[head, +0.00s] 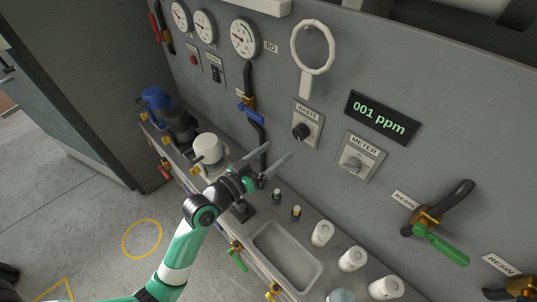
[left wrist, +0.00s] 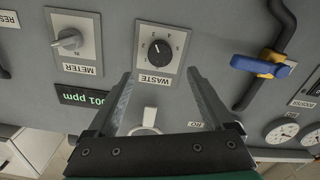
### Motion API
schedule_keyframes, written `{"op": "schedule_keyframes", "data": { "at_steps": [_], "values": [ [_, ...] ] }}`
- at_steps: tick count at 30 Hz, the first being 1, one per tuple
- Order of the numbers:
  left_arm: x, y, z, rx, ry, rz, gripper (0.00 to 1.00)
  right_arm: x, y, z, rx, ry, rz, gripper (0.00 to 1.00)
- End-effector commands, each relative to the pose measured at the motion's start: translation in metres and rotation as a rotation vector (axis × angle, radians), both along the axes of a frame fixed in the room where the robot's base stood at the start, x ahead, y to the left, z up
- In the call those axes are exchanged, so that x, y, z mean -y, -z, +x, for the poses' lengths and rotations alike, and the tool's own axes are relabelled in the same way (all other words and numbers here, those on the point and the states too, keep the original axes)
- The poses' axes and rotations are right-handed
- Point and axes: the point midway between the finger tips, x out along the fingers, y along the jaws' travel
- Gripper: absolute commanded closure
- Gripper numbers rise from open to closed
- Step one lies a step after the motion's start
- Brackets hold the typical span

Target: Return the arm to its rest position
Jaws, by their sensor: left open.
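My left arm comes in from the lower left in the head view, green and white with black joints. Its left gripper (head: 272,165) is open and empty in front of the grey panel, below the WASTE knob (head: 301,131). In the left wrist view the two fingers of the left gripper (left wrist: 160,78) stand apart, with the WASTE knob (left wrist: 158,47) showing between and beyond their tips. I cannot tell whether they touch the panel, but nothing is between them. My right gripper is in neither view.
The METER switch (head: 352,163) and display reading 001 ppm (head: 382,118) are right of the WASTE knob. A blue-handled valve (head: 250,112) is to its left. The ledge below holds a tray (head: 287,257), white jars (head: 322,234) and small bottles (head: 296,212). Open floor (head: 95,215) lies lower left.

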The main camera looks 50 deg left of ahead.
Motion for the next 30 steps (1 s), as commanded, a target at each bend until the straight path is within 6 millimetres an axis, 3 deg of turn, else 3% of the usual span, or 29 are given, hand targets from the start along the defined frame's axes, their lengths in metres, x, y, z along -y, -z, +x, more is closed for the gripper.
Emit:
{"op": "schedule_keyframes", "data": {
  "at_steps": [6, 24, 27, 29, 30],
  "values": [
    [0.003, 0.0, -0.02, -0.001, 0.0, 0.001, 0.15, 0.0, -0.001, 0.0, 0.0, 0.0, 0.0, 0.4],
    [0.008, 0.0, -0.019, 0.0, 0.012, 0.001, 0.15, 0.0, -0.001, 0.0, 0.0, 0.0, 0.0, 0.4],
    [0.025, -0.025, -0.004, 0.049, 0.058, 0.02, 0.15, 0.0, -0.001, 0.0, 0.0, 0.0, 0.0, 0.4],
    [0.041, -0.055, 0.007, 0.108, 0.097, 0.043, 0.15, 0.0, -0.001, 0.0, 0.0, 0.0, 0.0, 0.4],
    [0.054, -0.081, 0.015, 0.16, 0.124, 0.064, 0.15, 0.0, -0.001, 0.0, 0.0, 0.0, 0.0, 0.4]
  ]
}}
